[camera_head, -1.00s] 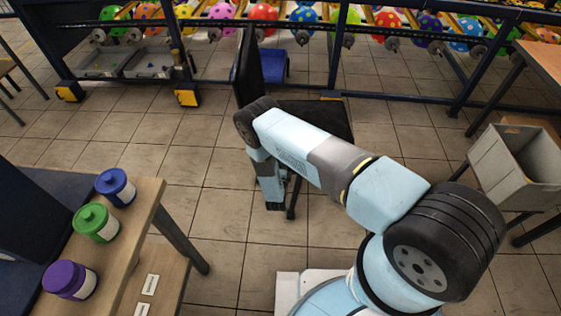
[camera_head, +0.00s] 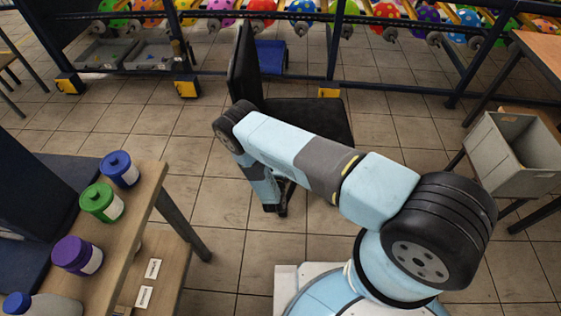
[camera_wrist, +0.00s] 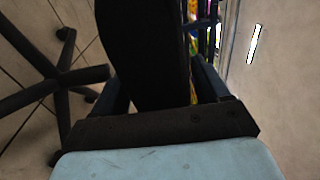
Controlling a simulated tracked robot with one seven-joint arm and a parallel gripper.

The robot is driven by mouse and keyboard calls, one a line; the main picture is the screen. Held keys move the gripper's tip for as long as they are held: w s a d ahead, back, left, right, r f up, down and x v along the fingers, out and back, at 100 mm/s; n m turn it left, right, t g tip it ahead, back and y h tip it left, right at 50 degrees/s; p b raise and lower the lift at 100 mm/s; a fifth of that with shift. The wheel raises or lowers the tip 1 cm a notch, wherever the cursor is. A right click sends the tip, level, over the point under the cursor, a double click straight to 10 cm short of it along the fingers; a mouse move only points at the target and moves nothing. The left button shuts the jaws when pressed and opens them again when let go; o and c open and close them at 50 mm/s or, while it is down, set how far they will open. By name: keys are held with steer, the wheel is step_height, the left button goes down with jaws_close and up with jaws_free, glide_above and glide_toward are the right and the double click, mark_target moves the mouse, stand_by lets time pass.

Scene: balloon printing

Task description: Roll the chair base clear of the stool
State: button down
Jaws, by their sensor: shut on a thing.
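The black chair stands ahead of me in the head view, with its tall backrest (camera_head: 243,68) at the left and its flat seat (camera_head: 325,118) partly behind my arm. In the wrist view its black star-shaped base (camera_wrist: 48,88) with casters spreads on the tiles at the left. My gripper (camera_wrist: 160,95) is shut on a dark slab-like part of the chair (camera_wrist: 148,45); I cannot tell whether it is seat or backrest. In the head view my gripper (camera_head: 268,195) points down beside the seat, its fingertips unclear. I cannot pick out the stool for certain.
A blue-framed rack with colourful balloons (camera_head: 385,32) stands behind the chair. A wooden table with lidded jars (camera_head: 102,203) is at the lower left. A grey bin (camera_head: 515,150) is at the right. Tiled floor (camera_head: 215,215) is open between table and chair.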

steer(key=shift+s+a+f, duration=0.2)
steer(key=shift+s+f, duration=0.1)
steer(key=shift+s, duration=0.05)
steer(key=shift+c, duration=1.6)
jaws_free()
steer(key=o, duration=0.3)
steer(key=shift+w+r, duration=0.15)
steer(key=shift+w, duration=0.05)
steer(key=s, duration=0.4)
steer(key=s+a, duration=0.1)
steer(key=s, duration=0.8)
steer(key=shift+s+a, duration=0.25)
steer(key=shift+s, duration=0.15)
